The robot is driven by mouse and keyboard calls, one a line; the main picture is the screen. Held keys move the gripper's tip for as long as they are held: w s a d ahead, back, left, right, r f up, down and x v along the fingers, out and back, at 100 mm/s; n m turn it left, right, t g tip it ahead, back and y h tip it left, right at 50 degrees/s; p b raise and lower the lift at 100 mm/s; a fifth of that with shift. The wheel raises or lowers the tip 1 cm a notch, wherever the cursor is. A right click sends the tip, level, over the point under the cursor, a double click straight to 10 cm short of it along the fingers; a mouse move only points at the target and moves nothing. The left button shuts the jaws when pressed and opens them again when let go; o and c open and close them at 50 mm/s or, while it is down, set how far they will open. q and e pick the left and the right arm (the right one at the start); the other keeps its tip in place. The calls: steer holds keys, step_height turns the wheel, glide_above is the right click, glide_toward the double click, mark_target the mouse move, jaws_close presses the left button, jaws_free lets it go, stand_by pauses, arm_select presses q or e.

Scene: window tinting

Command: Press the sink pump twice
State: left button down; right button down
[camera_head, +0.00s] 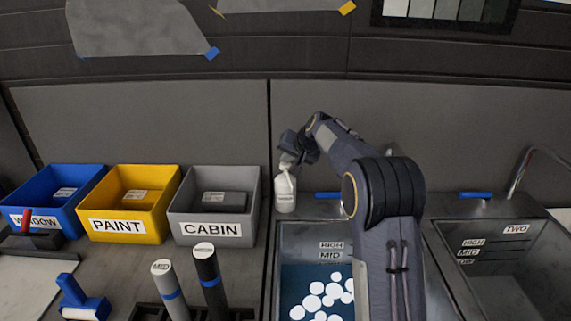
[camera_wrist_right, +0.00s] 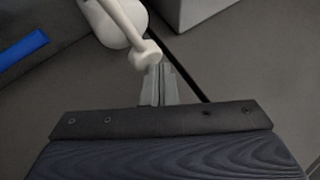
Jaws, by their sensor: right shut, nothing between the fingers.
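The sink pump is a white bottle (camera_head: 286,194) standing upright at the back left corner of the left sink basin. In the right wrist view the white pump bottle (camera_wrist_right: 112,22) shows at the top, with its slim pump head reaching down toward my fingertips. My right gripper (camera_head: 287,160) is shut and empty, right at the pump's top in the head view. In the wrist view its closed fingers (camera_wrist_right: 158,72) lie beside the end of the pump head; I cannot tell whether they touch. The gripper partly hides the pump head in the head view. My left gripper is not in view.
The left basin (camera_head: 290,240) holds blue liquid with white foam. An empty-looking basin (camera_head: 500,270) marked TWO is at right. Blue, yellow and grey bins (camera_head: 214,230) stand left of the pump. Two capped tubes (camera_head: 208,275) stand in front of the bins. A wall panel rises close behind.

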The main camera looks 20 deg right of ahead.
steer(key=shift+f+b, duration=0.4)
steer(key=shift+f, duration=0.35)
steer(key=shift+r, duration=0.1)
stand_by(0.5)
steer(key=shift+r+p, duration=1.2)
steer(key=shift+r, duration=0.2)
step_height(320, 180, up, 5)
steer(key=p, duration=0.4)
